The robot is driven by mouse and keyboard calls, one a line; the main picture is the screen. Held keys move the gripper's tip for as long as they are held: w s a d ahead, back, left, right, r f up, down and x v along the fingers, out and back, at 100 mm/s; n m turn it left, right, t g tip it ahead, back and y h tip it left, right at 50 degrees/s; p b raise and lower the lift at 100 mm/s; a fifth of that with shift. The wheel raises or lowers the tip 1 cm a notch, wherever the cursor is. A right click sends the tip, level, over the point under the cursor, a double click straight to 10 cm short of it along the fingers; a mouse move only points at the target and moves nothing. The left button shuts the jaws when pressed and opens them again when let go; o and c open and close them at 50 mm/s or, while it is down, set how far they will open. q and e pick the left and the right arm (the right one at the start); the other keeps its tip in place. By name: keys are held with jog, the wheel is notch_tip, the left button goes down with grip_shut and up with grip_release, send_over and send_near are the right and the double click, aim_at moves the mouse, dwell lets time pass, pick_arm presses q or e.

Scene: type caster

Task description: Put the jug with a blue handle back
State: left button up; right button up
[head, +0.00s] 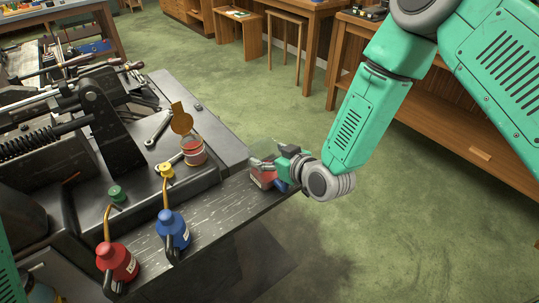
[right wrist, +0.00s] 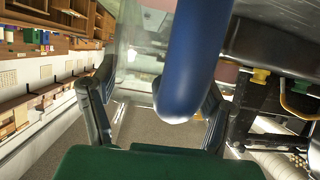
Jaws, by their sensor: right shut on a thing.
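The jug (head: 260,178), clear with a reddish lower part, is at the right end of the dark bench ledge (head: 215,205), partly hidden by my gripper. Its blue handle (right wrist: 190,60) fills the upper middle of the right wrist view, between my fingers. My right gripper (head: 275,166) is shut on the jug at the handle; it also shows in the right wrist view (right wrist: 158,105). I cannot tell whether the jug's base touches the ledge. My left gripper is not in view.
A red oil can (head: 117,262) and a blue oil can (head: 172,230) stand on the ledge to the left. A glass jar (head: 194,152) with a brown lid raised stands behind. The caster machine (head: 95,110) fills the left. Open green floor (head: 400,220) lies right.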

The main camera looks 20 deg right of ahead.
jog(key=shift+f, duration=0.1)
jog(key=o, duration=1.5)
jog(key=shift+c, duration=0.2)
jog(key=shift+r, duration=0.25)
jog(key=v, duration=1.2)
jog(key=s+d+f+m+g+h, duration=0.1)
jog(key=s+d+f+g+h, duration=0.1)
jog(key=s+f+g, duration=0.4)
jog(key=s+d+f+m+g+h, duration=0.2)
jog(key=s+d+f+g, duration=0.3)
jog(key=s+f, duration=0.8)
jog(key=s+g, duration=0.1)
jog(key=s, duration=0.5)
jog(key=shift+s+d+h, duration=0.15)
jog(key=shift+h, duration=0.15)
